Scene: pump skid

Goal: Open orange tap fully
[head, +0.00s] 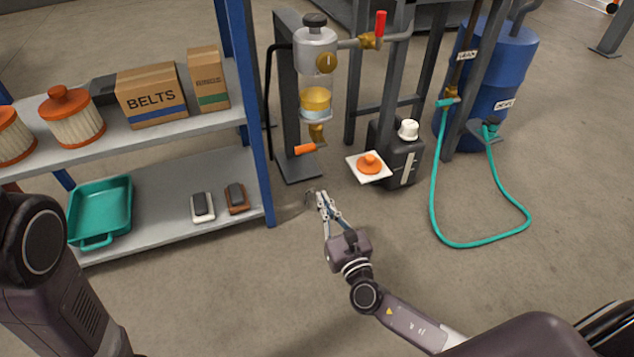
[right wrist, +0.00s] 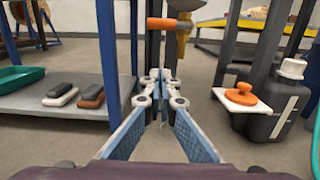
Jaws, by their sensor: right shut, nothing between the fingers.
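The orange tap (head: 304,149) is a short orange lever on the brass drain valve under the filter bowl (head: 316,102) of the pump skid. The lever lies about level and points left in the head view. In the right wrist view, the orange tap (right wrist: 161,23) sits at the top, above the fingertips. My right gripper (head: 322,197) is shut and empty, below and in front of the tap, not touching it. Its fingers (right wrist: 163,76) meet in the right wrist view. Part of my left arm shows at the left; its gripper is not in view.
A shelf with a blue post (head: 242,110) stands left of the skid. A black canister (head: 400,155) stands to the right, beside a white plate (head: 355,172) with an orange knob (head: 370,163). A teal hose (head: 470,243) loops farther right. The front floor is clear.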

